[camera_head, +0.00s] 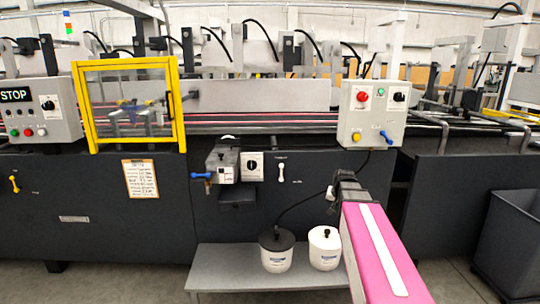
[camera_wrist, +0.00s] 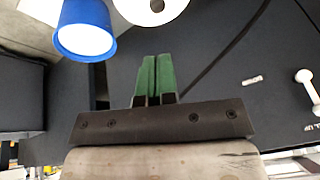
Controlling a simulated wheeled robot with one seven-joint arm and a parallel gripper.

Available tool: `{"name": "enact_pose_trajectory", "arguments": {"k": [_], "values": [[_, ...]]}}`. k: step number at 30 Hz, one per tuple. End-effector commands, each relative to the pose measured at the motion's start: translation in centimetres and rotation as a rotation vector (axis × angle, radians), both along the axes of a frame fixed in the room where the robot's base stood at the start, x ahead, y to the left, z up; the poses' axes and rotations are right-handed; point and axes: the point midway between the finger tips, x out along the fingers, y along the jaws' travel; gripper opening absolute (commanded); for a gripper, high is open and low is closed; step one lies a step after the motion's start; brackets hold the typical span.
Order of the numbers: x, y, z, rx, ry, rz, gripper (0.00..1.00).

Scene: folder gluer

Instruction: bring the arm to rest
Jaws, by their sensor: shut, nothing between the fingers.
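My gripper (camera_wrist: 157,78) shows in the wrist view with its two green fingers pressed together and nothing between them. In the head view my arm reaches forward from the lower right, and its dark end, with my gripper (camera_head: 333,192), is in front of the dark machine panel (camera_head: 310,215). The fingertips are hard to make out there. I cannot tell how far they are from the panel.
A grey shelf (camera_head: 225,280) carries a black-lidded pot (camera_head: 277,258) and a white pot (camera_head: 324,255). A control box (camera_head: 371,115) is above my gripper. The wrist view shows a blue cylinder (camera_wrist: 85,15) and a white handle (camera_wrist: 307,85). A dark bin (camera_head: 510,240) stands right.

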Motion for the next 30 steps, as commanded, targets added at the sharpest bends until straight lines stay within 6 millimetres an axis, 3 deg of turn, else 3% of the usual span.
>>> {"name": "enact_pose_trajectory", "arguments": {"k": [1, 3, 9, 15, 20, 30], "values": [[-2.3, 1.3, -1.9, -0.009, 0.038, 0.033, 0.00], [-4.6, 2.8, -4.3, -0.023, 0.088, 0.079, 0.00], [-11.7, 6.3, -9.9, -0.060, 0.226, 0.210, 0.00], [-17.0, 8.3, -13.2, -0.086, 0.324, 0.308, 0.00], [-18.7, 8.8, -14.3, -0.096, 0.357, 0.341, 0.00], [-18.8, 8.9, -14.4, -0.096, 0.360, 0.344, 0.00]]}}
